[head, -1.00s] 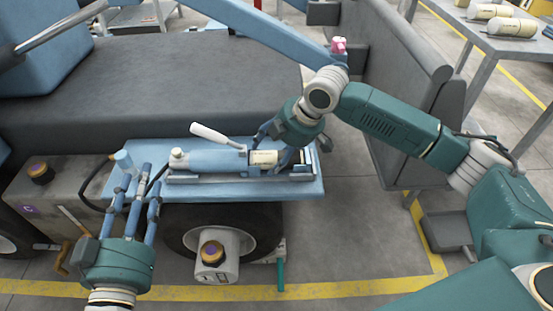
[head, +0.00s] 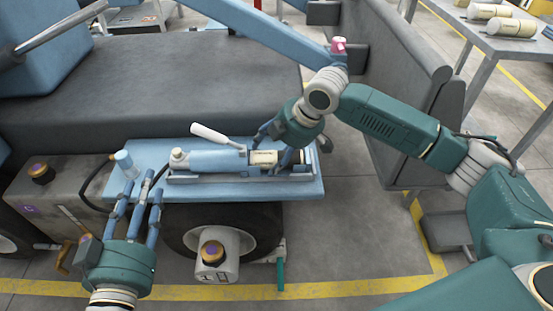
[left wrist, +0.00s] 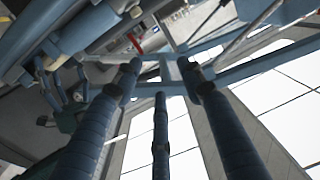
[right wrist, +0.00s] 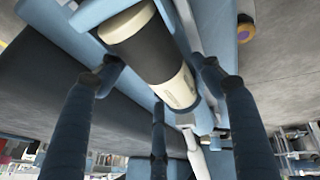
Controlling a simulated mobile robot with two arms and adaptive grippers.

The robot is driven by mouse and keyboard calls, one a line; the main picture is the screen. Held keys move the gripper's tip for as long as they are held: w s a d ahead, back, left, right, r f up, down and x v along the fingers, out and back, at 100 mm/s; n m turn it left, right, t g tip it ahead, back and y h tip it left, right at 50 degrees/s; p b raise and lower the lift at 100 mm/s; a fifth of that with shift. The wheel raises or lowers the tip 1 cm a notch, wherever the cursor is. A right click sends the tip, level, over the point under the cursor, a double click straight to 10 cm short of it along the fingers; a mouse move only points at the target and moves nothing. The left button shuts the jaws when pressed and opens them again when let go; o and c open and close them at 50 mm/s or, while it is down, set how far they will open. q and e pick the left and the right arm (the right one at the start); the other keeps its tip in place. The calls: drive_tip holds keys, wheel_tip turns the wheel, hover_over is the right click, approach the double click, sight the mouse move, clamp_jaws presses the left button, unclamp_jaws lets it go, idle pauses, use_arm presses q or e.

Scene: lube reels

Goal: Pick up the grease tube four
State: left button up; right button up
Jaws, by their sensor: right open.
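A cream tube with a black band lies in a blue cradle on the blue shelf. I see its cream part (head: 263,157) in the head view, and it fills the upper middle of the right wrist view (right wrist: 150,55). I cannot read a number on it. My right gripper (head: 278,146) is open, with its fingers around the tube from above. In the right wrist view its fingers are spread on both sides of the tube, and I cannot tell whether any touches. My left gripper (head: 140,192) is open and empty, fingers pointing up, at the left front of the shelf.
The blue shelf (head: 310,187) also carries a blue cylinder with a white lever (head: 210,133), left of the tube. A wheel (head: 265,230) sits below. Several cream tubes (head: 512,27) lie on a grey table (head: 475,33) at the upper right.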

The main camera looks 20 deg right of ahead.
use_arm(q)
drive_tip(key=shift+s+a+f+g, duration=0.1)
drive_tip(key=shift+f+g, duration=0.15)
drive_tip(key=shift+f, duration=0.3)
drive_tip(key=shift+s+a+f+g, duration=0.1)
drive_tip(key=shift+f+g, duration=0.15)
drive_tip(key=shift+f, duration=0.25)
use_arm(e)
drive_tip(key=shift+f, duration=0.1)
drive_tip(key=shift+s+f, duration=0.1)
drive_tip(key=c, duration=1)
